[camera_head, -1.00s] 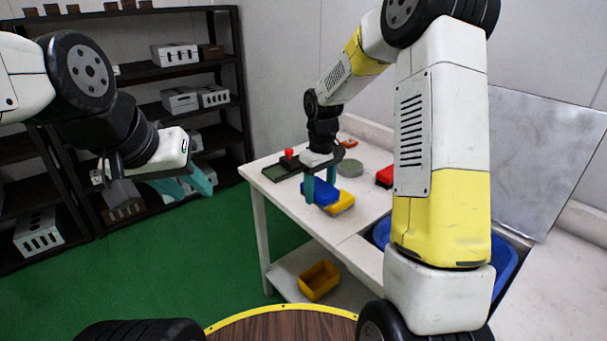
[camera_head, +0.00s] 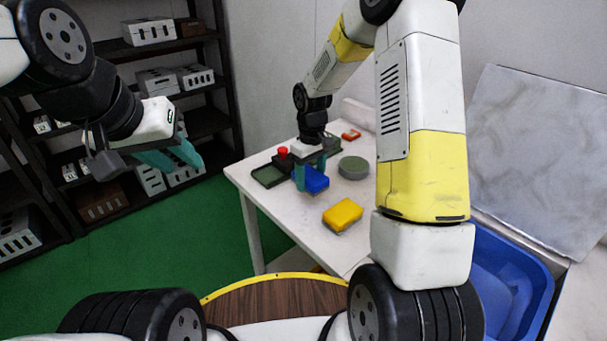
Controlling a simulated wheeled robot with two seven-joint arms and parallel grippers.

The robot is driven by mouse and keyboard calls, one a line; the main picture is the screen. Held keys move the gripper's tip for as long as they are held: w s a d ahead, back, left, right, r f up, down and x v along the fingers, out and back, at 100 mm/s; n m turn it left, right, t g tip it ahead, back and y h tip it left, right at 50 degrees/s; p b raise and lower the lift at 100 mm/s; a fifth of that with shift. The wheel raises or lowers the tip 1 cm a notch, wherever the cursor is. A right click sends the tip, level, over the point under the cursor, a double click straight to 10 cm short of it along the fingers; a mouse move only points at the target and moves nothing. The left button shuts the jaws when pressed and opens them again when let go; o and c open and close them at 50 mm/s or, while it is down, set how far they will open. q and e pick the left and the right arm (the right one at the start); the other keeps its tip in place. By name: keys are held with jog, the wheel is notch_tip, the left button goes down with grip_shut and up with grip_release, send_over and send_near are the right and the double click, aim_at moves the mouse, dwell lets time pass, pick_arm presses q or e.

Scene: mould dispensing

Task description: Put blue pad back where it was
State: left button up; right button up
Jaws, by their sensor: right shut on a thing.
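My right gripper (camera_head: 312,177) is shut on the blue pad (camera_head: 317,180) over the white table (camera_head: 278,222). The fingers hide part of the pad, and I cannot tell whether its underside touches the table. A yellow pad (camera_head: 343,215) lies on the table, nearer to me and to the right of the blue pad, apart from it. My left gripper (camera_head: 172,158) is in the air in front of the shelves, away from the table. Its fingers show with nothing between them, and it looks open.
A dark green tray (camera_head: 268,177) and a red button (camera_head: 283,152) are left of the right gripper. A round grey-green disc (camera_head: 353,167) and a small red-orange item (camera_head: 351,135) lie behind on the right. A blue bin (camera_head: 500,275) stands at right. Dark shelves (camera_head: 208,122) hold grey boxes.

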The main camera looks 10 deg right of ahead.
jog(key=shift+f, duration=2.15)
jog(key=shift+f, duration=0.2)
jog(key=o, duration=1.6)
jog(key=shift+r, duration=0.1)
